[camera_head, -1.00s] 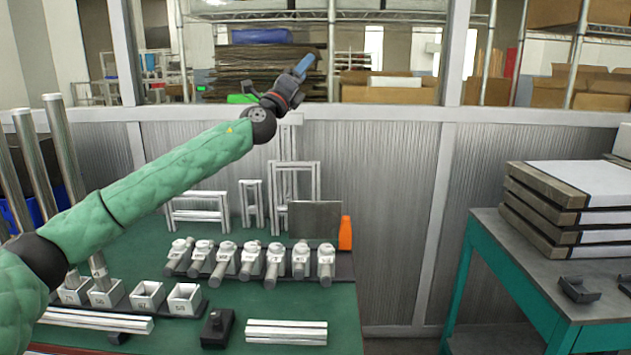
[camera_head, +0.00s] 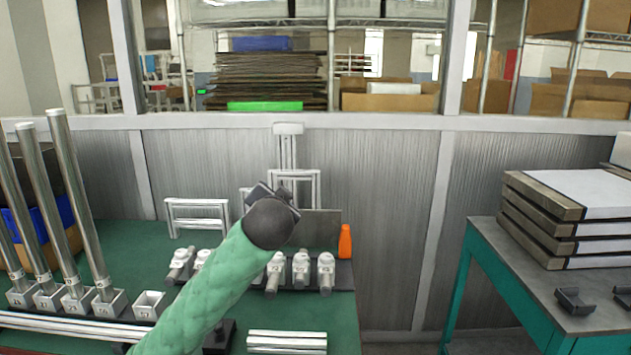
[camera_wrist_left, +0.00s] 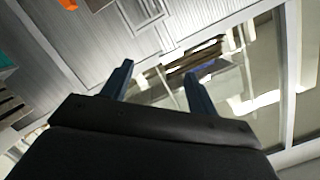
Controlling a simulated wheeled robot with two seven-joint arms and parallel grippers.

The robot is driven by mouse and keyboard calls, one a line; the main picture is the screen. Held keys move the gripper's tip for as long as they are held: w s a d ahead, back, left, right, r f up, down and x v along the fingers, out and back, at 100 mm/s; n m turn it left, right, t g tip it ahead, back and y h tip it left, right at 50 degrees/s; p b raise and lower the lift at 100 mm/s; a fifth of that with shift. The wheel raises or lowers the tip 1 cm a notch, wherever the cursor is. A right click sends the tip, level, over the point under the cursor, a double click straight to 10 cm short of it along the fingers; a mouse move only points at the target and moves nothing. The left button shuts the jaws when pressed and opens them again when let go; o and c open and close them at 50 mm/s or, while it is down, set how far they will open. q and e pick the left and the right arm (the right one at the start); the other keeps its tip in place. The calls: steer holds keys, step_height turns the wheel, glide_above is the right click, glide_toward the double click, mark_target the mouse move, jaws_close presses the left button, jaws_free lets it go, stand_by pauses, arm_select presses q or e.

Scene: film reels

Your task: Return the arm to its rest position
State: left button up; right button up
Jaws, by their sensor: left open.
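My left arm, in a green padded sleeve, comes up from the bottom of the head view and ends over the green workbench (camera_head: 115,243). Its left gripper (camera_head: 272,190) is mostly hidden behind the dark round wrist. In the left wrist view the left gripper (camera_wrist_left: 160,82) shows two blue fingers set apart with nothing between them. Beyond the fingers are the grey panel wall and the window opening, seen tilted. My right gripper is not in view.
A row of grey fittings (camera_head: 301,267), partly covered by my arm, stands near an orange bottle (camera_head: 345,242). Tall metal tubes (camera_head: 76,200) stand in square holders at left. Stacked panels (camera_head: 570,205) sit on a teal-legged table (camera_head: 510,265) at right.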

arm_select(q)
steer(key=s+a+f+n+g+h+p, duration=0.15)
steer(key=s+f+g, duration=0.25)
steer(key=s+f, duration=1)
steer(key=s+a+f+n+g+h+p, duration=0.1)
steer(key=s+a+f+n+g+p, duration=0.25)
steer(key=s+f, duration=1.05)
steer(key=s+f+g+p, duration=0.2)
steer(key=s+f+g, duration=0.4)
steer(key=s+f, duration=1)
steer(key=s, duration=0.4)
steer(key=shift+s+f, duration=0.2)
steer(key=shift+s, duration=0.1)
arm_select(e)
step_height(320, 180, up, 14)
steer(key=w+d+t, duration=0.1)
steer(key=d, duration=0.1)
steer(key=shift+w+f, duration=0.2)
arm_select(q)
steer(key=shift+d, duration=0.1)
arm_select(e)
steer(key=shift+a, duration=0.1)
